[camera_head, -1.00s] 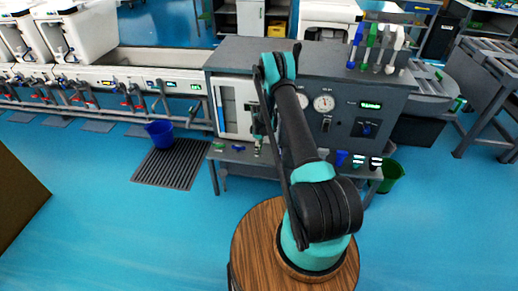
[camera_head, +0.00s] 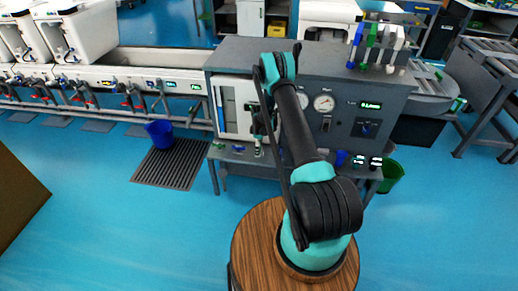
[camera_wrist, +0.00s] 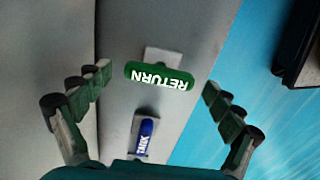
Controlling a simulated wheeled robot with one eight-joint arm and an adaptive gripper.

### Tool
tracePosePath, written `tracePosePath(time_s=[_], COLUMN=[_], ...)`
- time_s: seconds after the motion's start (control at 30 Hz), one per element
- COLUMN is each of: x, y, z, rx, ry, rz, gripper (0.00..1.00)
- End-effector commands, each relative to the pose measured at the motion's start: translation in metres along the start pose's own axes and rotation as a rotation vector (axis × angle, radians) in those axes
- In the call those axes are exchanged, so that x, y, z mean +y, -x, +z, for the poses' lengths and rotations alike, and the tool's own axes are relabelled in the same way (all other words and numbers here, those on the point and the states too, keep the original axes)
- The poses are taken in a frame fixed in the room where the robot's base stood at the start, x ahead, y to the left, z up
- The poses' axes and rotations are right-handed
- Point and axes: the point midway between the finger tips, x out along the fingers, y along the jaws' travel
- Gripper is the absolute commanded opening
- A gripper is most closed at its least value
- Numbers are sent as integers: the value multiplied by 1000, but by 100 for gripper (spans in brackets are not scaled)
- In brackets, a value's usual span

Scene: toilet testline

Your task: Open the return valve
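The green return valve handle (camera_wrist: 160,75), marked RETURN upside down, shows in the upper middle of the wrist view on a light grey mount. My gripper (camera_wrist: 158,80) is open and empty, with one finger on each side of the handle. Gaps show between the handle's ends and the fingers, so I see no contact. In the head view my gripper (camera_head: 258,140) hangs over the low shelf in front of the machine. I cannot clearly make out the return handle there.
A blue handle (camera_wrist: 145,137) sits just below the green one in the wrist view. The grey machine (camera_head: 345,88) has gauges and stands behind my arm. A blue bucket (camera_head: 160,133) stands on a floor grate, and a green bucket (camera_head: 392,175) is at the right.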

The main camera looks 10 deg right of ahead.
Motion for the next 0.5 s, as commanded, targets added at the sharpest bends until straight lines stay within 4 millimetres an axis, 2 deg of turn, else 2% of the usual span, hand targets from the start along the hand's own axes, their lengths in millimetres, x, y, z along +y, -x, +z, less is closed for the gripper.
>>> tracePosePath(time_s=[0.27,0.37,0.5], x=[0,0,0], y=[1,8,28], z=[0,0,0], rx=[0,0,0], ry=[0,0,0], rz=[0,0,0], gripper=[93,93,93])
